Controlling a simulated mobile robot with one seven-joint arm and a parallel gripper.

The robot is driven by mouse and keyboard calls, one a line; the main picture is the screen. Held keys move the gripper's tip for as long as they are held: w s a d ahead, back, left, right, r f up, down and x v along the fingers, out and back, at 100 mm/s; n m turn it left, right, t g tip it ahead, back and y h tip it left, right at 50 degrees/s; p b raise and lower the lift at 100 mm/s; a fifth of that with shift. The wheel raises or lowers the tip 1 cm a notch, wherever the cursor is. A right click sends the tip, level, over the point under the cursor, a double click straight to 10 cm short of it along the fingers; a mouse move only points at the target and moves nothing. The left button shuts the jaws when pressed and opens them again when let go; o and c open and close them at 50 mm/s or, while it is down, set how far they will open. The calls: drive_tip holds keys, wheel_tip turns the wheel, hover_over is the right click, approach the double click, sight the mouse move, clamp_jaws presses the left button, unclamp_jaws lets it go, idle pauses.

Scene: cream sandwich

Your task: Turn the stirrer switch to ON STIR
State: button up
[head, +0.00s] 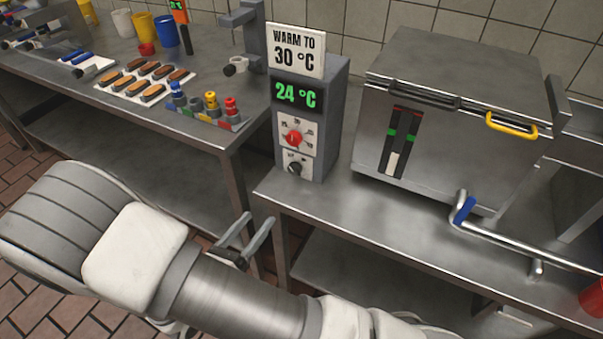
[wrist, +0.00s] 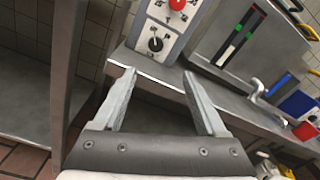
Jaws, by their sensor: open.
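The stirrer switch (head: 295,167) is a black knob on a white plate low on the grey control box (head: 324,137). It also shows in the wrist view (wrist: 155,44), above the space between my fingers. The lettering around it is too small to read. Above it is a red dial (head: 293,138), also in the wrist view (wrist: 177,4), and a green display (head: 297,95) reading 24 °C. My gripper (head: 245,232) is open and empty, in front of and below the box, apart from the switch.
A steel tank (head: 450,130) with a yellow handle (head: 511,125) stands right of the box. A pipe with a blue lever (head: 464,209) runs below it. The left table holds a tray of biscuits (head: 123,97), coloured knobs and cups. The counter front edge lies near my gripper.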

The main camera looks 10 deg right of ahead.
drive_tip(key=b, duration=0.3)
approach(293, 171)
drive_tip(key=shift+n+t, duration=0.3)
drive_tip(key=x, duration=0.8)
drive_tip(key=shift+w+d+f, duration=0.25)
drive_tip(key=shift+d+f, duration=0.05)
clamp_jaws()
